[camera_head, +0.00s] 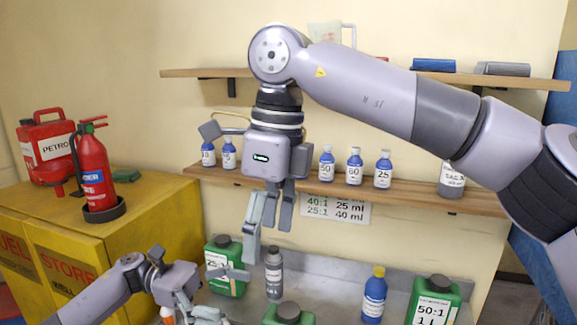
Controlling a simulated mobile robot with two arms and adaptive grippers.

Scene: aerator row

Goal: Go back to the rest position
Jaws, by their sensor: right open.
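My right gripper (268,240) hangs from the arm that comes in from the right, with its fingers pointing down. It is open and empty, in front of the lower shelf and above the bench in the picture. My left gripper (202,308) is low at the left, beside a green 25:1 container (225,278). Its fingers are partly cut off by the bottom edge, so I cannot tell whether it is open or shut. A small orange and white object (167,315) shows next to it, mostly hidden.
A grey bottle (274,272), a blue bottle (373,296) and green containers (435,300) stand on the bench (330,284). The lower shelf (410,194) holds several small bottles. A red extinguisher (94,172) stands on the yellow cabinet (155,215).

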